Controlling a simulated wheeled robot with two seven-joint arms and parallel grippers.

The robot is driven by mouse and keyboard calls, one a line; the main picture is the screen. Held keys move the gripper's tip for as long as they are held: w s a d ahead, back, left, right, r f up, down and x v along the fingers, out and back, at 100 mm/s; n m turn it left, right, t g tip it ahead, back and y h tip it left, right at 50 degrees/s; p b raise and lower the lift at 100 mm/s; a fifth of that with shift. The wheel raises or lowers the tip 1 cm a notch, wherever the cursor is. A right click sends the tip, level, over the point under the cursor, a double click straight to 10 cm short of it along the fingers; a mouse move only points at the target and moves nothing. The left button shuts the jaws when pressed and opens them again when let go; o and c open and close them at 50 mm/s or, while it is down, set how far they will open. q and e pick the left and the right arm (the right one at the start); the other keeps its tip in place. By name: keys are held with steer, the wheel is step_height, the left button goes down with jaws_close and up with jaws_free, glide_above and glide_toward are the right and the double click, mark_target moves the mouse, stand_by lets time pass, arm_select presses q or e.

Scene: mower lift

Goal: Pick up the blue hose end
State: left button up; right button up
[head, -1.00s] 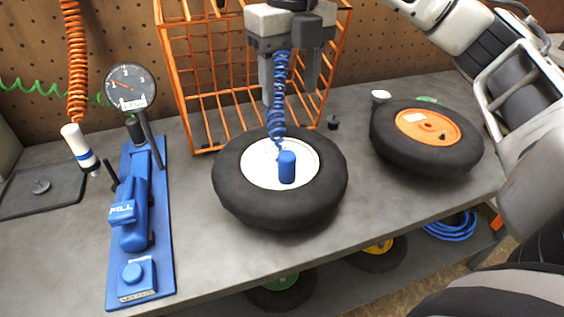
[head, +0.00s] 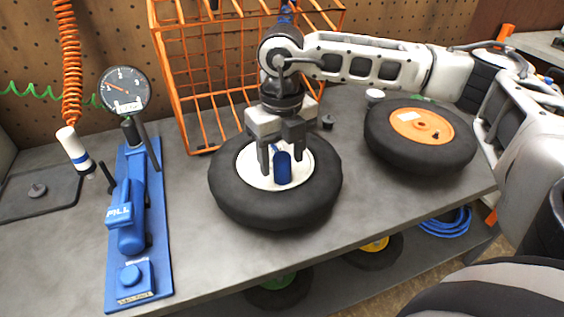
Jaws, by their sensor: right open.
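The blue hose end (head: 283,169) is a short dark blue cylinder, upright over the white hub (head: 256,169) of the black tyre (head: 232,200) on the bench. My right gripper (head: 281,172) is open and points down, its fingers to the left and right of the hose end. A gap shows on both sides. I cannot tell whether the fingers are level with it in depth. The blue coiled hose is mostly hidden behind my right gripper and arm; a bit shows at the top (head: 287,14). My left gripper is not in view.
An orange wire cage (head: 185,75) stands behind the tyre. A blue fill device (head: 125,230) with a round gauge (head: 124,91) is at left. A tyre with an orange hub (head: 416,125) lies at right. The bench front is clear.

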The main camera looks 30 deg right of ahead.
steer(key=shift+f, duration=0.45)
steer(key=shift+c, duration=0.4)
